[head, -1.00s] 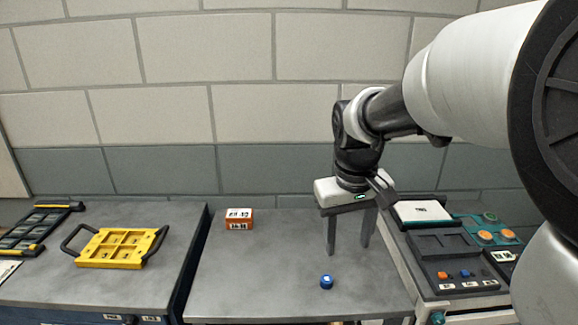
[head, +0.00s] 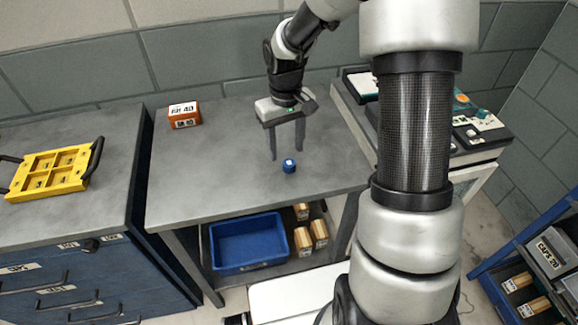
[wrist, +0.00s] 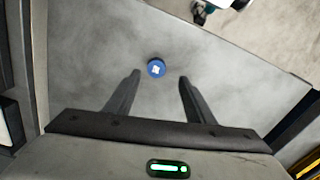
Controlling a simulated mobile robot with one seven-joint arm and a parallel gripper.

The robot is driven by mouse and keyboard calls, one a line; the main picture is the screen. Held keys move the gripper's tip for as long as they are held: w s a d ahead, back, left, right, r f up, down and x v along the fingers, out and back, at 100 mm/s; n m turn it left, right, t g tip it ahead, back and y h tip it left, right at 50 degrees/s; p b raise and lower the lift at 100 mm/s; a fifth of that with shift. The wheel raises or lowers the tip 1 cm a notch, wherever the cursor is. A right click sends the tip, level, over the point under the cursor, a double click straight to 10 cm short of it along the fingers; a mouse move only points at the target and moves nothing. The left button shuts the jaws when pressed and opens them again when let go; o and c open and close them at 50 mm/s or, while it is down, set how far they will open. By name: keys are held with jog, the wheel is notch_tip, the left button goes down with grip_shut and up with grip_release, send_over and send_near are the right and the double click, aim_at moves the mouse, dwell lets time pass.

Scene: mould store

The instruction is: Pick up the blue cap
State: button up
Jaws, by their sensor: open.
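The blue cap (head: 289,166) stands on the grey table (head: 215,190), near its front edge. It is small and round with a pale mark on top. My gripper (head: 287,155) is open, pointing down, with its two fingers apart and nothing between them in the wrist view. In the wrist view the cap (wrist: 156,68) lies beyond the fingertips (wrist: 159,76), roughly centred across the gap. I cannot tell how high the fingertips are above the table.
An orange-red labelled box (head: 184,115) stands at the table's back left. A yellow tray with black handles (head: 50,170) lies on the left cabinet. A dark console (head: 470,135) stands to the right. A blue bin (head: 250,243) sits below the table. The tabletop around the cap is clear.

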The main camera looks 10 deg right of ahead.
aim_at(289, 163)
jog(key=f, duration=0.5)
jog(key=shift+d+f, duration=0.35)
jog(key=shift+d, duration=0.05)
jog(key=c, duration=1.1)
